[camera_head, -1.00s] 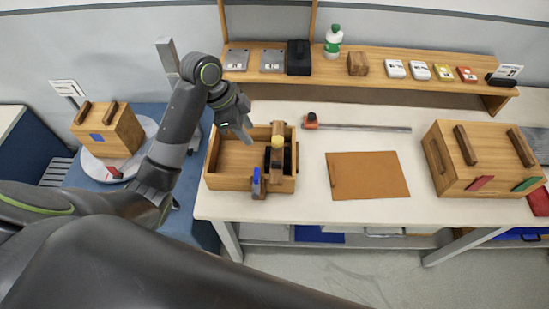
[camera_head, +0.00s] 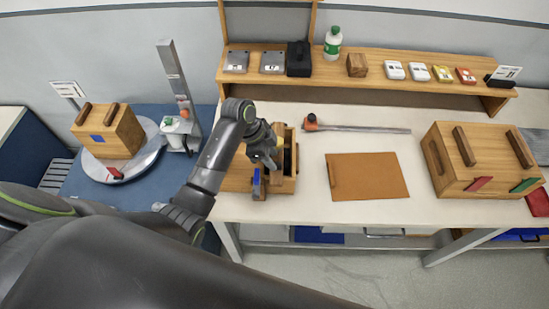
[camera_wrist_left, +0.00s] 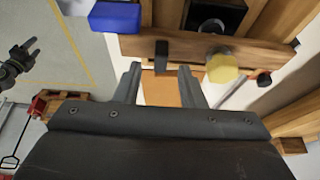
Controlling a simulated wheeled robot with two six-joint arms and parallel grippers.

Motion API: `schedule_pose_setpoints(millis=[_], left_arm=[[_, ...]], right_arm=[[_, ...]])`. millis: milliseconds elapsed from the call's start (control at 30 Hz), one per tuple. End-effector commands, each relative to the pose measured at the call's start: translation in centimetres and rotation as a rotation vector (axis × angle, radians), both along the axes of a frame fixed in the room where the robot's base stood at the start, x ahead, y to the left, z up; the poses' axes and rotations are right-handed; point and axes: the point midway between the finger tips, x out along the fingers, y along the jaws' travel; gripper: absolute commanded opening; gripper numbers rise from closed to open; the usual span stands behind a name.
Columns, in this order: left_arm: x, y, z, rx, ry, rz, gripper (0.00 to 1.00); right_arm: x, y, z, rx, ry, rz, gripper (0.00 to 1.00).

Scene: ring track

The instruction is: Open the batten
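The open wooden box (camera_head: 236,181) stands at the left end of the white table, partly hidden by my left arm. The wooden batten (camera_wrist_left: 185,47) lies across it in the left wrist view, with a black peg (camera_wrist_left: 161,55) and a round yellow knob (camera_wrist_left: 222,67) on it. A blue block (camera_wrist_left: 115,16) sits beside it; it also shows in the head view (camera_head: 256,182). My left gripper (camera_head: 267,163) is over the box by the batten. In the wrist view its fingers (camera_wrist_left: 160,84) are apart and empty, near the peg. A dark gripper at the left edge (camera_wrist_left: 22,58) is probably my right one.
A brown board (camera_head: 366,176) and a bar with an orange end (camera_head: 360,129) lie right of the box. A large wooden box (camera_head: 470,160) stands at right. A shelf (camera_head: 430,86) with small items runs along the back.

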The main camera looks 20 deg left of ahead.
Motion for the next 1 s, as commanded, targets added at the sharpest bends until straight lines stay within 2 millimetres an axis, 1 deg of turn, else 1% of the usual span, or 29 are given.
schedule_pose_setpoints(millis=[100, 300, 600, 667, 800, 900, 1000], left_arm=[[0.2, -0.6, -1.2, -0.003, 0.002, 0.002, 0.36], [0.3, -1.0, -2.4, 0.000, 0.001, 0.001, 0.36], [0.3, -1.0, -2.6, -0.001, -0.001, 0.001, 0.36], [0.3, -1.0, -2.6, -0.001, -0.001, 0.001, 0.30], [0.3, -1.0, -2.6, -0.001, 0.000, 0.001, 0.12], [0.3, -1.0, -2.6, -0.001, -0.001, 0.001, 0.00], [0.3, -1.0, -2.6, -0.001, -0.001, 0.001, 0.00]], right_arm=[[0.0, -0.2, 0.4, -0.002, 0.000, 0.001, 0.56], [0.0, -0.3, 0.6, -0.004, -0.001, 0.001, 0.56], [0.0, -0.3, 0.6, -0.003, -0.001, 0.001, 0.56], [0.0, -0.3, 0.6, -0.003, -0.001, 0.001, 0.56], [0.0, -0.3, 0.6, -0.003, -0.001, 0.001, 0.56], [0.0, -0.3, 0.6, -0.003, -0.001, 0.001, 0.56], [0.0, -0.3, 0.6, -0.003, -0.001, 0.001, 0.56]])
